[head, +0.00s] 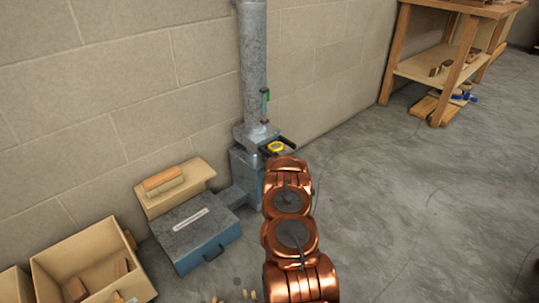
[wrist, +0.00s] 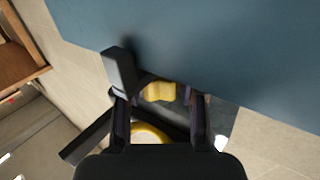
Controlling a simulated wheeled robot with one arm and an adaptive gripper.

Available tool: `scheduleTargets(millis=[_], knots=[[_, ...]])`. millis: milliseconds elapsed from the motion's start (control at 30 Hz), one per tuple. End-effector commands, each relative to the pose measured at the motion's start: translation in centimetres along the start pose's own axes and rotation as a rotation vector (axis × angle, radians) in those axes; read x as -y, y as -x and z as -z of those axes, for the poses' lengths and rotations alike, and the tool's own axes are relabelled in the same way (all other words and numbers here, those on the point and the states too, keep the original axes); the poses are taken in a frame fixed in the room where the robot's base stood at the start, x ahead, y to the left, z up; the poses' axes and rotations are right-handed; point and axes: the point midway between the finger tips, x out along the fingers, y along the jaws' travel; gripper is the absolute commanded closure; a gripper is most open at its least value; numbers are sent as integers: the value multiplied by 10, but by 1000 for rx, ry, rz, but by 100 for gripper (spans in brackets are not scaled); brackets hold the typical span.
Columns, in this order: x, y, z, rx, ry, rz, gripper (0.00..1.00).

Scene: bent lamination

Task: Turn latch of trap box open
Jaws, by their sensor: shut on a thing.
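The trap box (head: 243,165) is a blue-grey metal box at the foot of the grey pipe, partly hidden behind my copper arm in the head view. Its blue face (wrist: 215,45) fills the top of the wrist view. A black latch (wrist: 120,72) with a yellow part (wrist: 160,91) is at this face. My gripper (wrist: 158,98) is at the latch, its dark fingers on either side of the yellow part, shut on the latch. A yellow ring shape shows lower between the fingers. In the head view the fingertips are too small to make out.
A grey pipe (head: 253,70) rises along the block wall. A blue-grey case (head: 195,232), a board with a wooden-handled tool (head: 163,181) and an open wooden box (head: 92,262) stand left. A wooden workbench (head: 440,62) is at the back right. The concrete floor on the right is clear.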

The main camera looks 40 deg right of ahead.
Motion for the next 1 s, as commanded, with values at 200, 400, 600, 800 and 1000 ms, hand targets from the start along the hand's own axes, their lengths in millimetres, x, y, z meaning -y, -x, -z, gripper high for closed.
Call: scheduleTargets(millis=[200, 400, 600, 800, 1000], knots=[[-4, 0, 5, 0, 3, 103, 94], [-5, 0, 3, 1, 3, 248, 94], [-4, 0, -1, 0, 5, 403, 94], [-3, -1, -3, -3, 6, 538, 94], [-2, -1, -4, -4, 6, 639, 94]])
